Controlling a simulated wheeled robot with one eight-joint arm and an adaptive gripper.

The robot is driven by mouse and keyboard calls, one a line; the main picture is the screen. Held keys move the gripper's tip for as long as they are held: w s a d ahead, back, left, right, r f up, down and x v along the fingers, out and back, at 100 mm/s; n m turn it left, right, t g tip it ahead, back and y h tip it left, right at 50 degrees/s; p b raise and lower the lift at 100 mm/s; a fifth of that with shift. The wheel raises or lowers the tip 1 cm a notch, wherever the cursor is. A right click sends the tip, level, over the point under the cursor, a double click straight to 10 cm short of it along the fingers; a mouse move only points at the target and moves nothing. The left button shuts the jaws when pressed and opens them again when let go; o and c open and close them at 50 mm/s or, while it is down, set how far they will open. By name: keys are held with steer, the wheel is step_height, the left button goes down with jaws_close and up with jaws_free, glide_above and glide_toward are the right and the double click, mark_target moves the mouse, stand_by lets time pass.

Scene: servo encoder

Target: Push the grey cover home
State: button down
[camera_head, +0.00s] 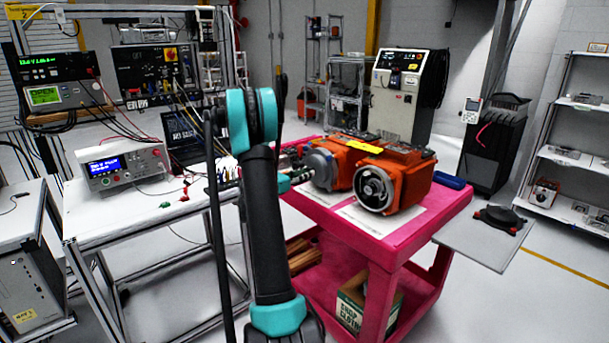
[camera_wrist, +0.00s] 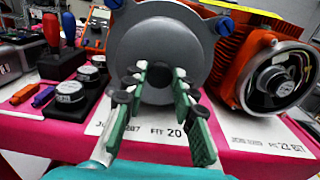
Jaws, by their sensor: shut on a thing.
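The grey cover (camera_wrist: 165,42) is a round disc on the end of the left orange motor, seen face-on in the wrist view. It also shows in the head view (camera_head: 320,165), partly behind my gripper. My gripper (camera_wrist: 158,84) has its green fingers with black pads on either side of the dark hub at the cover's centre, shut on it. Blue screw heads (camera_wrist: 225,25) show at the cover's edge. Whether a gap is left between cover and motor housing cannot be told. In the head view my arm hides much of my gripper.
A second orange motor (camera_head: 395,185) with an open round end stands close on the right. Both stand on a pink cart (camera_head: 440,203). A white instrument bench (camera_head: 135,205) is at left.

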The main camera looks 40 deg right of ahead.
stand_by(0.3)
steer(key=c, duration=1.1)
jaws_free()
steer(key=shift+c, duration=0.2)
steer(key=shift+c, duration=0.4)
steer(key=shift+a, duration=0.15)
steer(key=a, duration=0.7)
steer(key=shift+s, duration=0.35)
steer(key=shift+a, duration=0.15)
